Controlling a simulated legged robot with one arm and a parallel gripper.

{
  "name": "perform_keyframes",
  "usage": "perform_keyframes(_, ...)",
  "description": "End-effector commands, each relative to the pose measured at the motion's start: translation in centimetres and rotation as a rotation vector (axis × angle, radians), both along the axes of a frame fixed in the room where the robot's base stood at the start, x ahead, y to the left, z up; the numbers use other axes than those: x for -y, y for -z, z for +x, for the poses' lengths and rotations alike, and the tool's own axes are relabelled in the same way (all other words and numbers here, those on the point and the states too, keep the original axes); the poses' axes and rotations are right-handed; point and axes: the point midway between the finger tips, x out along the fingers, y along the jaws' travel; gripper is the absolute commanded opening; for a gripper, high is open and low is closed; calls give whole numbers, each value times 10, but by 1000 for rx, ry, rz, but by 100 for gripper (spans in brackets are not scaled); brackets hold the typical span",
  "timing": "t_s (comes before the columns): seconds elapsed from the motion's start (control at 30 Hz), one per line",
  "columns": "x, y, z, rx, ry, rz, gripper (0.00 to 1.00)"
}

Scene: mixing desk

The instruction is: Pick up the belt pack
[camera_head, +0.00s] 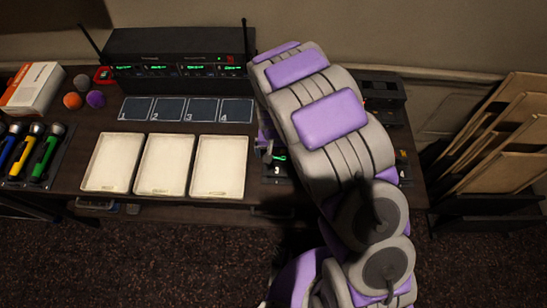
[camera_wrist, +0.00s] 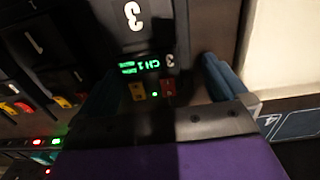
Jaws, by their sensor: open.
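A black belt pack (camera_wrist: 152,75) with a green "CH 1" display, small yellow and red buttons and a "3" on it is in the middle of the wrist view. My gripper (camera_wrist: 157,88) is open, with one dark finger on each side of that pack. I cannot tell whether the fingers touch it. In the head view my arm hides most of the packs. A small green-lit part of a belt pack (camera_head: 280,158) shows beside my gripper (camera_head: 265,148), above a "3" label. Part of another black pack (camera_wrist: 65,101) is at the left of the wrist view.
Three white trays (camera_head: 166,192) stand to the left, below numbered pads (camera_head: 187,110). A receiver rack (camera_head: 180,62) with antennas stands at the back. Boards (camera_head: 500,130) lean at right.

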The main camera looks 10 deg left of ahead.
Motion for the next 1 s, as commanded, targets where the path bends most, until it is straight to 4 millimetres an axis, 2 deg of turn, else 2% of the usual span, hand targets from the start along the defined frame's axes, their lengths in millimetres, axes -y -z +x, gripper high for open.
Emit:
perform_keyframes(0.07,3,8,-1,-2,2,3,100)
perform_keyframes(0.3,2,9,0,0,2,2,99)
perform_keyframes(0.9,-1,11,1,0,2,0,42)
perform_keyframes(1.0,-1,11,0,0,2,-1,35)
